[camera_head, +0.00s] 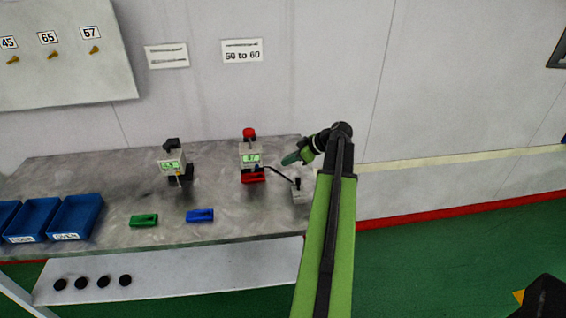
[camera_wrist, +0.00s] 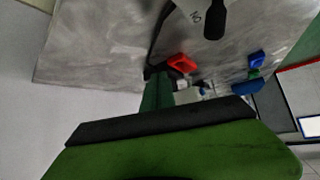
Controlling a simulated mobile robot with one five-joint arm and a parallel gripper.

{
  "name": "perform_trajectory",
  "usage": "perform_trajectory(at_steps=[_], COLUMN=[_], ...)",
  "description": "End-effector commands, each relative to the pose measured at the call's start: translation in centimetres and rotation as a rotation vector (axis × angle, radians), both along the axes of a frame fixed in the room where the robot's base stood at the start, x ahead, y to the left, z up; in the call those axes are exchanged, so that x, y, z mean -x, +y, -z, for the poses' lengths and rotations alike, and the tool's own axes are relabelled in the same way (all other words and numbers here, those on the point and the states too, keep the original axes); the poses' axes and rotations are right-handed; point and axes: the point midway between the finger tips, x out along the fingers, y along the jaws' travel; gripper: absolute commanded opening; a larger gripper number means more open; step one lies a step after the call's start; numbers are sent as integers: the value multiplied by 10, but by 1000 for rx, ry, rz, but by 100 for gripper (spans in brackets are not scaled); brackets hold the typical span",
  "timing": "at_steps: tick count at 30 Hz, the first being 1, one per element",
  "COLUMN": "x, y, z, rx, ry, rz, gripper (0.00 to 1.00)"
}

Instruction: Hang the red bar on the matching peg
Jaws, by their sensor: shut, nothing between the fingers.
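The red bar (camera_head: 253,176) lies on the grey bench at the foot of a small dispensing device with a red knob (camera_head: 249,142). It also shows in the wrist view (camera_wrist: 182,63). My gripper (camera_head: 290,159) is shut and empty, above the bench to the right of the red bar and apart from it. Brass pegs labelled 45 (camera_head: 13,60), 65 (camera_head: 53,54) and 57 (camera_head: 94,50) stick out of a board on the wall at upper left. The device's green display is too small to read surely.
A second device (camera_head: 172,160) stands left of the first. A green bar (camera_head: 144,220) and a blue bar (camera_head: 200,215) lie near the bench's front. Blue bins (camera_head: 78,217) stand at left. A small grey box with a lever (camera_head: 298,194) sits at the bench's right end.

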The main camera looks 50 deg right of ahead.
Motion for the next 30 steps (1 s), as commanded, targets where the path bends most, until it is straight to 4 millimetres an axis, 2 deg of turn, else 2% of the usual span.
perform_trajectory(at_steps=[5, 14, 18, 30], x=[-6, -28, -36, -37], y=[8, 34, 43, 44], z=[14, 57, 60, 59], rx=[0, 0, 0, -1], ry=[1, 1, 1, 3], rz=[-2, -4, -2, -4], gripper=[0, 0, 0, 0])
